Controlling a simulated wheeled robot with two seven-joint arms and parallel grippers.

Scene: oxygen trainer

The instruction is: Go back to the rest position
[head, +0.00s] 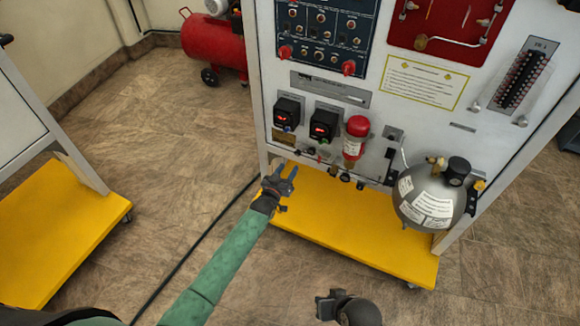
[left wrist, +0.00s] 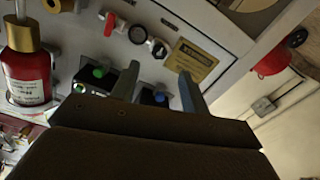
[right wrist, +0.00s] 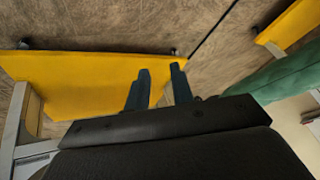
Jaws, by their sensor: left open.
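My left gripper (head: 286,169) is open and empty, with its arm stretched forward. It is in front of the trainer's lower panel edge, below two black gauge boxes with lit red displays, the left box (head: 287,112) and the right box (head: 324,124). In the left wrist view its two fingers (left wrist: 158,72) stand apart with nothing between them. My right gripper (head: 325,304) is low at the bottom of the head view. In the right wrist view its fingers (right wrist: 160,72) are apart and empty, above the floor and the yellow base.
The trainer panel (head: 385,110) stands on a yellow base (head: 330,215). A red bottle (head: 355,138) and a round grey tank (head: 428,195) stick out from it. Another yellow-based cart (head: 60,230) stands left. A red compressor (head: 212,40) is behind. A cable crosses the open floor.

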